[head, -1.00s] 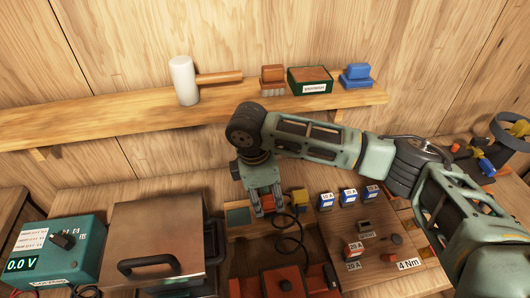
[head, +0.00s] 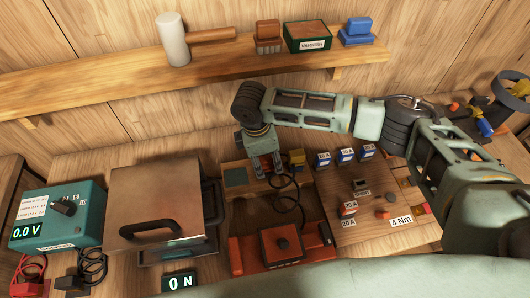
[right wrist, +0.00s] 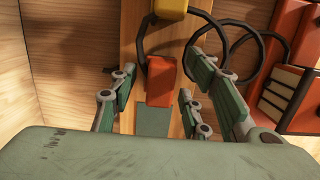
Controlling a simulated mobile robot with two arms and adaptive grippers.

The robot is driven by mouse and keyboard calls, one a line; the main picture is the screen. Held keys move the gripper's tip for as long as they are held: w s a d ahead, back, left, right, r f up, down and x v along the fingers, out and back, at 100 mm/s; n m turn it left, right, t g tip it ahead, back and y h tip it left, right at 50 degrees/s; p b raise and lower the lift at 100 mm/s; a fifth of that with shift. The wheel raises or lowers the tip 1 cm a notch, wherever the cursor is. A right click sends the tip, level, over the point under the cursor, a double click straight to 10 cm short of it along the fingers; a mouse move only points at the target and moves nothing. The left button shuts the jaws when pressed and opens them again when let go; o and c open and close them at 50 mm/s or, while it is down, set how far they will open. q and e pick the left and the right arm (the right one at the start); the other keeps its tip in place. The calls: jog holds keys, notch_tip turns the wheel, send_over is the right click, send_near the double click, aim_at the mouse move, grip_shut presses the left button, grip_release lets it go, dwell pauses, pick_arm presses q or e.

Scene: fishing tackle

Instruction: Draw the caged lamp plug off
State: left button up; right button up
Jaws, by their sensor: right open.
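An orange-red plug (right wrist: 161,82) with a black cable stands on a wooden strip with a grey-green pad. A yellow plug (head: 297,158) sits just right of it in the head view; it also shows at the top of the right wrist view (right wrist: 171,7). No readable label tells me which is the caged lamp's. My right gripper (head: 266,172) points down over the strip. In the right wrist view its fingers (right wrist: 160,85) are open around the orange-red plug, with gaps visible on both sides. In the head view the fingers mostly hide this plug. My left gripper is out of view.
A red device (head: 282,245) stands in front, with black cable looping above it. A board (head: 375,228) with blue blocks lies right. A metal-lidded box (head: 153,207) and teal meter (head: 57,216) stand left. A shelf (head: 110,88) with a mallet runs behind.

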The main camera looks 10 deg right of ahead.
aim_at(269, 158)
jog(key=c, duration=1.1)
jog(key=shift+o, duration=0.2)
jog(key=shift+r+p, duration=2.5)
jog(key=shift+p, duration=0.2)
